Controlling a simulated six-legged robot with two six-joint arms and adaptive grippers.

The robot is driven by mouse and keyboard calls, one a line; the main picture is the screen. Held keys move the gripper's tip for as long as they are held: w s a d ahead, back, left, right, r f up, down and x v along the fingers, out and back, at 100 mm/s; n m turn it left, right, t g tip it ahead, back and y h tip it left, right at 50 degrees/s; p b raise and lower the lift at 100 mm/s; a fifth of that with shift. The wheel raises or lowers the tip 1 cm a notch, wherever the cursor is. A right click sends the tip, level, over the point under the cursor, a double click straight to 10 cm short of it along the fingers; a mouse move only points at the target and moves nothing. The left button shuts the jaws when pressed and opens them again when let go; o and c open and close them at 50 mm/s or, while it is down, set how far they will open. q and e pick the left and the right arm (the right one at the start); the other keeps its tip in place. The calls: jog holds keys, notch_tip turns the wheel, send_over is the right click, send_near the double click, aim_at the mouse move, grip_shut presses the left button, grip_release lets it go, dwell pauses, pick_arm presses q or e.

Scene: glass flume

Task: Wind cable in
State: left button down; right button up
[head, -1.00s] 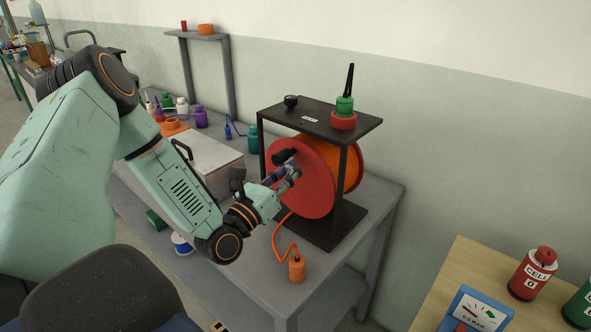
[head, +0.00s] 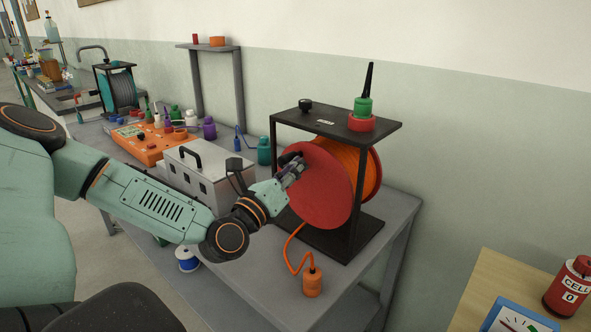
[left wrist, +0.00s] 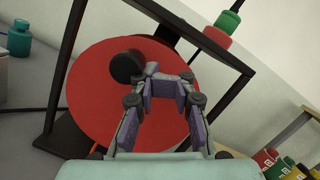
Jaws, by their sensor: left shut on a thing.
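The cable reel has a red side disc (head: 322,192) and stands in a black frame (head: 353,235) on the grey bench. Orange cable (head: 369,178) is wound behind the disc. A loose length runs down from the reel to an orange plug (head: 312,283) standing near the bench's front edge. My left gripper (head: 293,170) is at the upper left of the disc, shut on the black crank handle (head: 289,157). In the left wrist view the handle (left wrist: 126,66) shows beside the gripper fingers (left wrist: 164,88), which partly hide where they meet it. My right gripper is out of view.
A grey metal box (head: 196,172) and an orange instrument (head: 150,145) stand left of the reel, with several bottles behind. A red ring and green piece (head: 361,114) sit on the frame's top. A wooden table (head: 490,285) is at the lower right.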

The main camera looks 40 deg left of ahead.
pick_arm(q)
jog(key=shift+a+n, duration=0.35)
jog(key=shift+n, duration=0.05)
jog(key=shift+r+n, duration=0.1)
jog(key=shift+n, duration=0.2)
jog(key=shift+y, duration=0.3)
jog(key=shift+a, duration=0.15)
